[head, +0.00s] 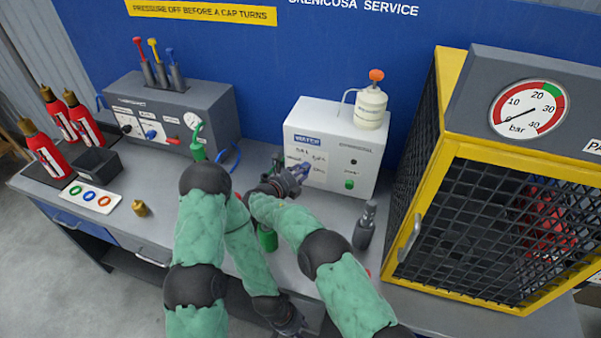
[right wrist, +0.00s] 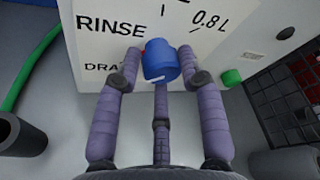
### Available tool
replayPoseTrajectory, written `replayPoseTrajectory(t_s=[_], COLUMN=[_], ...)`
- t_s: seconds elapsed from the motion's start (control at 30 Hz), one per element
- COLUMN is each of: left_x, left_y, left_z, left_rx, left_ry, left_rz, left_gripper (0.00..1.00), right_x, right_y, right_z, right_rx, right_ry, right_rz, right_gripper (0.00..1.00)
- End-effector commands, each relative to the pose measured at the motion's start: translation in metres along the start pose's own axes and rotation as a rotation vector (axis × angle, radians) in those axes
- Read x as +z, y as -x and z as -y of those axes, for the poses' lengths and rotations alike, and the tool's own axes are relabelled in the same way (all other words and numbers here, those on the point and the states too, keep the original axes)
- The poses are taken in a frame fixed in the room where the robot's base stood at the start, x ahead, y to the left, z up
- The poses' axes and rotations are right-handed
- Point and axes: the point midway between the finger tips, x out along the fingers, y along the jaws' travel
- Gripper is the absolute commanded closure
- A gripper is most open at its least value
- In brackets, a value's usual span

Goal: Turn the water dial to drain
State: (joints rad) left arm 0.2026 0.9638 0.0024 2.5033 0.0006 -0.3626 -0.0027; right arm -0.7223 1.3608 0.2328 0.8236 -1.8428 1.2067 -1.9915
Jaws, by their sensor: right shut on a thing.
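The white water box (head: 330,125) stands against the blue back wall in the head view. Its blue water dial (right wrist: 160,61) is between the fingertips of my right gripper (right wrist: 161,65), which is shut on it. RINSE and a partly covered word starting "DRA" are printed left of the dial, and 0.8 L is at upper right. A small pale mark shows low on the dial; its exact setting is unclear. In the head view my right gripper (head: 292,178) is at the box's front. My left gripper (head: 290,324) hangs low at the bench's front edge, its fingers unclear.
A green button (head: 349,184) is at the box's lower right. A dark grey bottle-like object (head: 364,225) and a yellow mesh cage (head: 480,220) stand to the right. A grey machine (head: 165,115), red extinguishers (head: 62,120) and a ring tray (head: 90,198) are left.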

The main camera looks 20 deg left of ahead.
Motion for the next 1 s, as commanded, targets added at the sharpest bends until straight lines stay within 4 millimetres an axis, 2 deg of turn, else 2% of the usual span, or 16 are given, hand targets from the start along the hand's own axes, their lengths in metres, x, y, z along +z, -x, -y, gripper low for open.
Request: replayPoseTrajectory(t_s=[0.03, 0.37, 0.4, 0.43, 0.47, 0.83, 1.0], left_x=[0.0000, -0.0001, -0.0001, -0.0001, 0.0000, -0.0001, 0.0001], left_y=[-0.0002, -0.0001, -0.0001, -0.0001, -0.0001, 0.0006, 0.0043], left_z=[0.0001, 0.0001, 0.0001, 0.0001, 0.0001, -0.0002, -0.0016], left_rx=[0.000, 0.000, 0.000, 0.000, 0.000, 0.000, 0.000], left_ry=[0.000, 0.000, 0.000, 0.000, 0.000, 0.000, 0.000], left_rz=[0.000, 0.000, 0.000, 0.000, 0.000, 0.000, 0.000], left_gripper=[0.60, 0.60, 0.60, 0.60, 0.60, 0.60, 0.60], right_x=[-0.0068, -0.0064, -0.0063, -0.0062, -0.0059, -0.0013, -0.0003], right_y=[-0.0022, -0.0024, -0.0024, -0.0024, -0.0023, -0.0007, -0.0005], right_z=[-0.0022, -0.0015, -0.0014, -0.0014, -0.0013, 0.0006, 0.0027], right_rx=[-0.001, -0.002, -0.002, -0.002, -0.002, 0.002, 0.035], right_ry=[0.006, 0.006, 0.006, 0.005, 0.005, -0.008, -0.086], right_rz=[-0.013, -0.013, -0.013, -0.013, -0.012, -0.003, -0.003], right_gripper=[0.93, 0.93, 0.52, 0.44, 0.40, 0.40, 0.40])
